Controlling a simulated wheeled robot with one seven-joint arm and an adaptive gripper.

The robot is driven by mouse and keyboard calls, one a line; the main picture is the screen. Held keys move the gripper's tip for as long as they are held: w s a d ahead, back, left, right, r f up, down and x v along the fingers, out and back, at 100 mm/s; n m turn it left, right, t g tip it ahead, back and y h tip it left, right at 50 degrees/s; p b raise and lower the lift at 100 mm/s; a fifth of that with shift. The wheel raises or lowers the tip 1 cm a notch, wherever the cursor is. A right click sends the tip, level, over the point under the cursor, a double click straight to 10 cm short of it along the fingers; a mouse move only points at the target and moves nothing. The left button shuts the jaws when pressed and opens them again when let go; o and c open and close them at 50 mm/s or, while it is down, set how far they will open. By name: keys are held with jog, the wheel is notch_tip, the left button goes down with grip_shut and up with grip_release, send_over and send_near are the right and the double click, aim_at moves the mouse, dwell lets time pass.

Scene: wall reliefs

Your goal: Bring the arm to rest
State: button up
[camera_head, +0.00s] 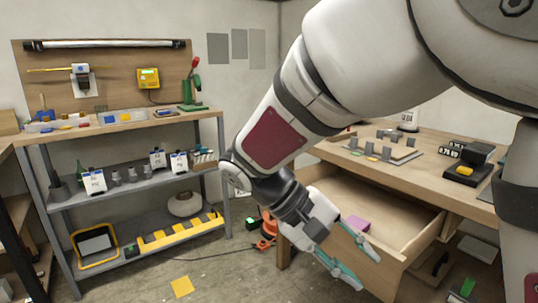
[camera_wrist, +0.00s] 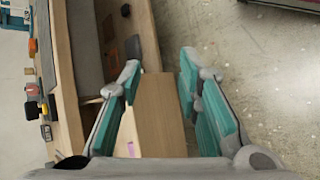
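My arm reaches down across the head view from the upper right. My gripper (camera_head: 352,258) is at its end, in front of the open wooden drawer (camera_head: 398,226) of the workbench. Its two teal-padded fingers are spread apart with nothing held between them. In the wrist view my gripper (camera_wrist: 158,72) is also open, and a plain wooden panel (camera_wrist: 160,118), seemingly the drawer front, shows between the fingers. I cannot tell whether a finger touches it.
A pink block (camera_head: 357,222) shows by the drawer. The workbench top (camera_head: 425,172) carries grey parts and a black device (camera_head: 470,160). A metal shelf (camera_head: 130,186) stands left.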

jog(key=s+d+r+m+y, duration=0.1)
jog(key=s+d+y, duration=0.2)
jog(key=s, duration=0.3)
jog(key=s+d+r+y, duration=0.2)
jog(key=s+d+y, duration=0.1)
jog(key=s, duration=0.3)
jog(key=s+a+f+m+t+y, duration=0.1)
jog(key=s+f+t+y, duration=0.25)
jog(key=s, duration=0.75)
notch_tip(320, 180, up, 29)
jog(key=t+p, duration=0.3)
jog(key=p, duration=2.3)
jog(key=shift+w+d+r+p, duration=0.15)
jog(key=shift+w+d+p, duration=0.05)
jog(key=shift+w+p, duration=0.2)
